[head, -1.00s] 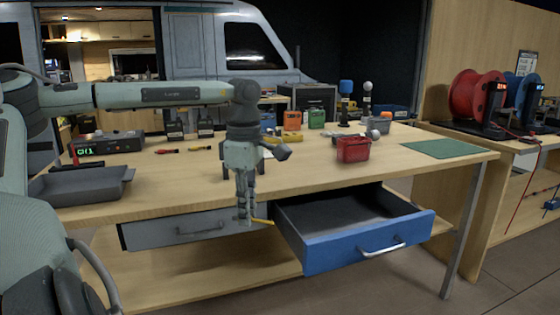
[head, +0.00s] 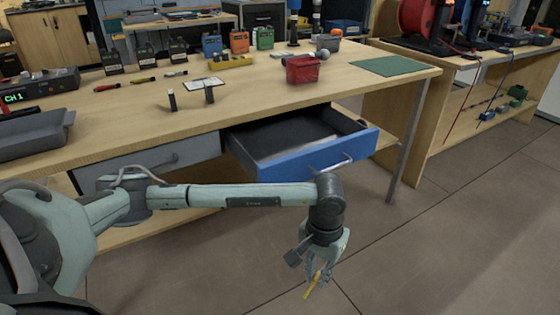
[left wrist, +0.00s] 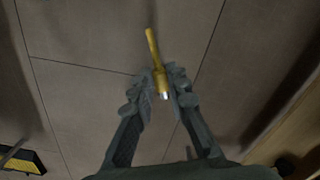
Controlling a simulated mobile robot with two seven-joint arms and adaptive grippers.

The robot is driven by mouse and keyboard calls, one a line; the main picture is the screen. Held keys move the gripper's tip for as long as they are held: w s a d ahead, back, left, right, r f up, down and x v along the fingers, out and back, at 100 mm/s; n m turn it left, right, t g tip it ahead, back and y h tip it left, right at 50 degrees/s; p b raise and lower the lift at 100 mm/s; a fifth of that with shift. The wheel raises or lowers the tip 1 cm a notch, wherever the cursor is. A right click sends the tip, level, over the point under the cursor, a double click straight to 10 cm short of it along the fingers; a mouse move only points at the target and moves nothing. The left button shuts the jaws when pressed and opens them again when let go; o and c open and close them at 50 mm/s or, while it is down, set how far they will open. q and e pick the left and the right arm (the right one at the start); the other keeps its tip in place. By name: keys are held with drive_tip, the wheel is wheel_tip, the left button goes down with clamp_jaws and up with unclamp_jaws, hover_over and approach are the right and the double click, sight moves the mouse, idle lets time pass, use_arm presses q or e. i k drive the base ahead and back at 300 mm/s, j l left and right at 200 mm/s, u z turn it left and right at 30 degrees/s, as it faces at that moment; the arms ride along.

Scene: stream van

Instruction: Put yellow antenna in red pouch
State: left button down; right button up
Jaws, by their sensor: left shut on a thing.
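The yellow antenna (head: 313,287) is a thin yellow rod held in my left gripper (head: 318,274), low in front of the table and above the floor. In the left wrist view the antenna (left wrist: 153,50) sticks out past the fingertips, with a silver end between them; the left gripper (left wrist: 161,88) is shut on it. The red pouch (head: 302,71) stands on the table near its right part, behind the open drawer and well apart from the gripper. My right gripper is not in view.
The blue-fronted drawer (head: 320,158) stands open and looks empty, between my left gripper and the pouch. A green mat (head: 396,66) lies right of the pouch. Small orange and green boxes, a yellow holder (head: 231,62) and a grey tray (head: 35,138) are on the table. The floor in front is clear.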

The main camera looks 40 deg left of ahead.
sight(301, 83)
drive_tip(key=i+l+u, duration=0.15)
drive_tip(key=u, duration=1)
drive_tip(key=i+l+u, duration=0.15)
drive_tip(key=l+u, duration=0.5)
drive_tip(key=l, duration=0.25)
drive_tip(key=l+u, duration=0.35)
drive_tip(key=l, duration=0.65)
drive_tip(key=l+u, duration=0.2)
drive_tip(key=l, duration=1.75)
drive_tip(key=k, duration=0.05)
